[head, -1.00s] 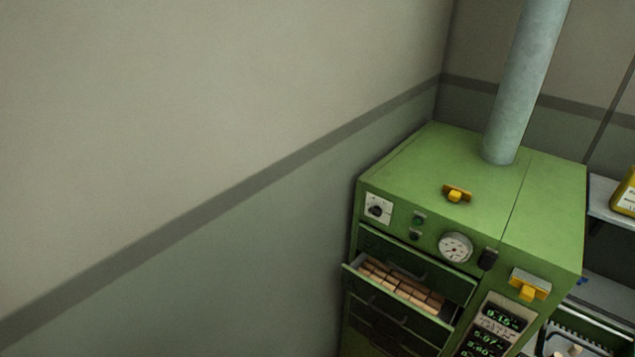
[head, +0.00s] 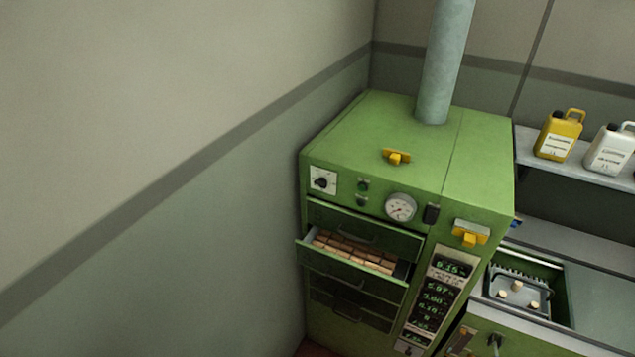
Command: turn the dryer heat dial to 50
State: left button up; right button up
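The green dryer cabinet (head: 380,130) stands in the corner against the left wall. Its heat dial (head: 321,181) is a dark knob on a white plate at the upper left of the front face. The dial's numbers and pointer setting are too small to read. A round white gauge (head: 400,207) sits to the right on the same front. Neither of my grippers is in the head view.
A drawer (head: 352,252) full of corks is pulled partly out below the dial. Yellow latches (head: 397,157) stick out from the cabinet. A bench with a basin (head: 523,287) and a shelf with a yellow jug (head: 558,135) stand to the right.

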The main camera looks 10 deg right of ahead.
aim_at(321, 183)
jog(key=z, duration=1.25)
jog(key=k, duration=0.65)
jog(key=u, duration=1.55)
jog(key=i, duration=0.5)
